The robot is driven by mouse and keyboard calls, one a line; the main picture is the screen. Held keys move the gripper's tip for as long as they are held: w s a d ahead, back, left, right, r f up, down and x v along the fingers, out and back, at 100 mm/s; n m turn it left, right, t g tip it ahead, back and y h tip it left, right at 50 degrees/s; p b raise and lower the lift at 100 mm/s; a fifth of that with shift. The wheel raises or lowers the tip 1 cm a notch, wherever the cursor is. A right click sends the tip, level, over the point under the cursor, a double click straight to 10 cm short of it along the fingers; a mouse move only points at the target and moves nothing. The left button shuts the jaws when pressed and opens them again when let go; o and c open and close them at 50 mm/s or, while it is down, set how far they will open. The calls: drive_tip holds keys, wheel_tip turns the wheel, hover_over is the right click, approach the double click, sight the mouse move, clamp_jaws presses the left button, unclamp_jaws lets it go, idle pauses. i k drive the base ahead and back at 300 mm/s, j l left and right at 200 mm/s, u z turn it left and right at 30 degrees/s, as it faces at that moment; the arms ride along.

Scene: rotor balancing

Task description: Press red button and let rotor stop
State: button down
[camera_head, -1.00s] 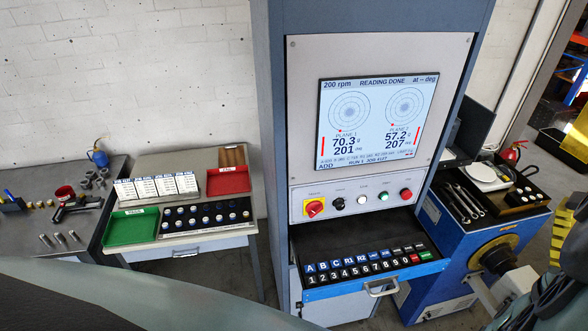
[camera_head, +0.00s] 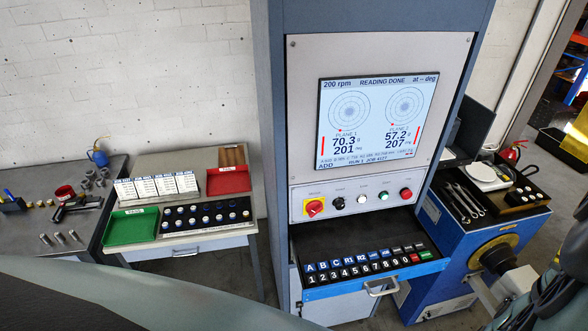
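The red button (camera_head: 406,193) is at the right end of the control row on the grey cabinet's panel (camera_head: 300,209). Beside it are a green-centred button (camera_head: 383,197), a white button (camera_head: 362,200), a black knob (camera_head: 338,203) and a red-and-yellow rotary switch (camera_head: 314,207). The screen (camera_head: 377,118) above reads 200 rpm, READING DONE, plane 1 70.3 g at 201 deg, plane 2 57.2 g at 207 deg. Only part of the rotor machine (camera_head: 495,258) shows at the right. No fingertips of my gripper are visible, and nothing visible touches the red button.
A keypad drawer (camera_head: 372,262) juts out below the buttons. A blue bench (camera_head: 478,232) with wrenches and a scale (camera_head: 487,175) stands right. A table with a green tray (camera_head: 131,227) and a red tray (camera_head: 228,180) stands left. Dark parts of my own arm cover the lower left.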

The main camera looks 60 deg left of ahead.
sight(406, 194)
drive_tip(key=i+j+z, duration=0.2)
drive_tip(key=j, duration=0.15)
drive_tip(key=i+j+z, duration=0.2)
drive_tip(key=j, duration=0.15)
drive_tip(key=j+z, duration=0.2)
drive_tip(key=j, duration=0.2)
drive_tip(key=i, duration=0.05)
